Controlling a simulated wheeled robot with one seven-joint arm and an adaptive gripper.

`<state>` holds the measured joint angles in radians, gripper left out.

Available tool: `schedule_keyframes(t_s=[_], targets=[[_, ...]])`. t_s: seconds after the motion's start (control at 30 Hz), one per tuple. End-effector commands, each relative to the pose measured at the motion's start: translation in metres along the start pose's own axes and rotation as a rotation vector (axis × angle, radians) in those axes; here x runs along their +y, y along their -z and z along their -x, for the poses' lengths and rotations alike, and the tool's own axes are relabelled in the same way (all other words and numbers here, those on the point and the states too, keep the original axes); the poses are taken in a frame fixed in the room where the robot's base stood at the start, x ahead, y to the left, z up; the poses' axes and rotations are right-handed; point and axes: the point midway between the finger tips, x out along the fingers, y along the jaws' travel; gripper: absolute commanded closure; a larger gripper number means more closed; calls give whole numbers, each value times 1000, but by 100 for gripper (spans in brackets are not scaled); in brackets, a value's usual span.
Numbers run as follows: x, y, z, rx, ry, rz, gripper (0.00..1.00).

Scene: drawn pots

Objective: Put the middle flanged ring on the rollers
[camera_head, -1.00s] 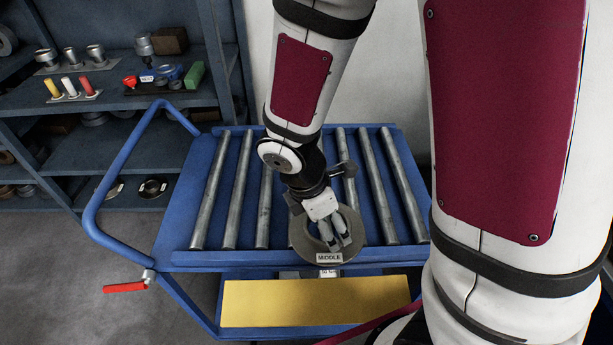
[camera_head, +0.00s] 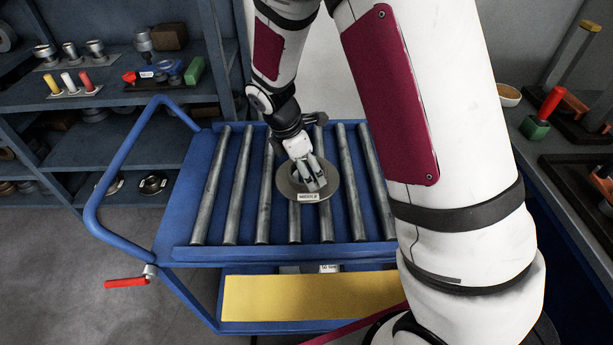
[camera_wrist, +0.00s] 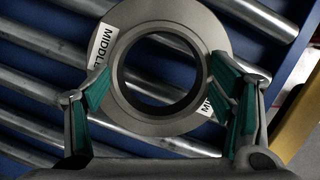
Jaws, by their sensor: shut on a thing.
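The middle flanged ring (camera_head: 284,181) is a grey metal disc with a round hole and a label reading MIDDLE. My gripper (camera_head: 315,180) is shut on it; in the wrist view the green-padded fingers (camera_wrist: 160,84) stand at either side of the hole in the ring (camera_wrist: 205,28). The ring is over the middle of the rollers (camera_head: 239,190), roughly flat. I cannot tell whether it touches them. The rollers (camera_wrist: 45,85) also pass beneath it in the wrist view. They are grey bars across a blue trolley (camera_head: 185,205).
A blue push handle (camera_head: 100,185) and red lever (camera_head: 125,283) are at the trolley's left. A yellow panel (camera_head: 310,298) lies below its front edge. Shelves (camera_head: 90,150) with small parts stand at back left. A dark bench (camera_head: 560,160) is at right. Rollers at left are clear.

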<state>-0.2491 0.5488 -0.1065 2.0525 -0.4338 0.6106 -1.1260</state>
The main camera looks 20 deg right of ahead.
Motion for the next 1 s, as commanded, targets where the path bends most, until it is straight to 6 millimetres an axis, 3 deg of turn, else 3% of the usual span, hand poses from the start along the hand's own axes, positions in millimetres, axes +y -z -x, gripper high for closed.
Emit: schedule_keyframes(t_s=[0.3, 0.67, 0.7, 0.8, 1.0], targets=[[-1, 9, -31, -1, 1, 1, 86], [0, 10, -34, -1, 0, 0, 86], [-1, 11, -35, 0, 1, 0, 23], [-1, 11, -34, 0, 1, 0, 5], [-1, 11, -34, 0, 1, 0, 5]])
